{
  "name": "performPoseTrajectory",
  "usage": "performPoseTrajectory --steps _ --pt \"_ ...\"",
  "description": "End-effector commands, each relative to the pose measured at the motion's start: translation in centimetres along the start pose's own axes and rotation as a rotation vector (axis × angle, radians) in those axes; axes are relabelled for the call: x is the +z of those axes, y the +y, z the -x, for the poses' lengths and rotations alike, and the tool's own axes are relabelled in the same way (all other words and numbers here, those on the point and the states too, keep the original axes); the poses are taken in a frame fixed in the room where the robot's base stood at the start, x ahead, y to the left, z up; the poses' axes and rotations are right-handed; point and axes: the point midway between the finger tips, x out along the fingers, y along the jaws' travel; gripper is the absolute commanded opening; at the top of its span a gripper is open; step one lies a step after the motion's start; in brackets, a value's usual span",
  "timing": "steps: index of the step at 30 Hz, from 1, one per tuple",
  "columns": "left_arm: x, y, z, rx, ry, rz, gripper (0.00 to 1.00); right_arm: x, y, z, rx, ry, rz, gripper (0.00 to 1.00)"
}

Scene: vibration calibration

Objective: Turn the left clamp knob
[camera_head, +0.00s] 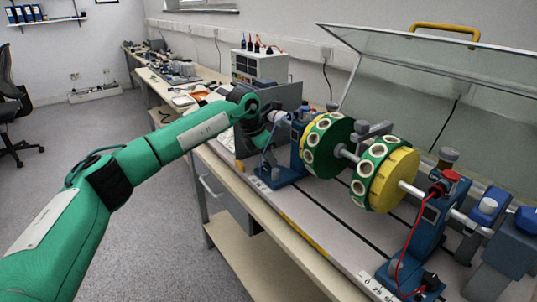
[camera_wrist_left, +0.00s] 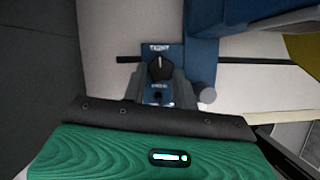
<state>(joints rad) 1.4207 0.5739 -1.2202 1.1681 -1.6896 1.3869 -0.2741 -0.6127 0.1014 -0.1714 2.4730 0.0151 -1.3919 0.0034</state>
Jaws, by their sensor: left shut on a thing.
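The left clamp knob (camera_wrist_left: 159,69) is black with a pale pointer mark, on a blue plate with white lettering at the foot of the left blue bearing stand. In the left wrist view my left gripper (camera_wrist_left: 159,80) has its grey fingers on both sides of the knob, shut on it. In the head view my left gripper (camera_head: 262,160) reaches down beside the left bearing stand (camera_head: 287,174). The knob is hard to make out there, behind or beside the gripper. My right gripper is not in view.
A shaft with two green-and-yellow discs (camera_head: 395,180) runs right from the left stand. The right blue stand (camera_head: 425,235) carries a red cable. A raised clear cover (camera_head: 440,90) stands behind. A control box (camera_head: 260,67) is at the back.

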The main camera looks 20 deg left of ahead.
Motion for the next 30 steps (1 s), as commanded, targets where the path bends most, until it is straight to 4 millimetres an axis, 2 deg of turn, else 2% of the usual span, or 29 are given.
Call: performPoseTrajectory --steps 14,15,18,26,30 --pt "0.07 0.09 0.14 -0.004 -0.002 -0.015 0.06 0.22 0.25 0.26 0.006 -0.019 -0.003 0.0" --pt "0.07 0.09 0.14 -0.004 -0.002 -0.015 0.31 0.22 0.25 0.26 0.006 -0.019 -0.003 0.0" --pt "0.06 0.09 0.12 -0.005 -0.002 -0.015 0.5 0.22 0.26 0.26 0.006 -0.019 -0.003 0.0" --pt "0.03 0.05 0.08 -0.005 -0.001 -0.015 0.51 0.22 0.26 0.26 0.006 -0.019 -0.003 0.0" --pt "0.05 0.08 0.87 -0.005 -0.001 -0.015 0.51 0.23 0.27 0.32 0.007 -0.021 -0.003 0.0"
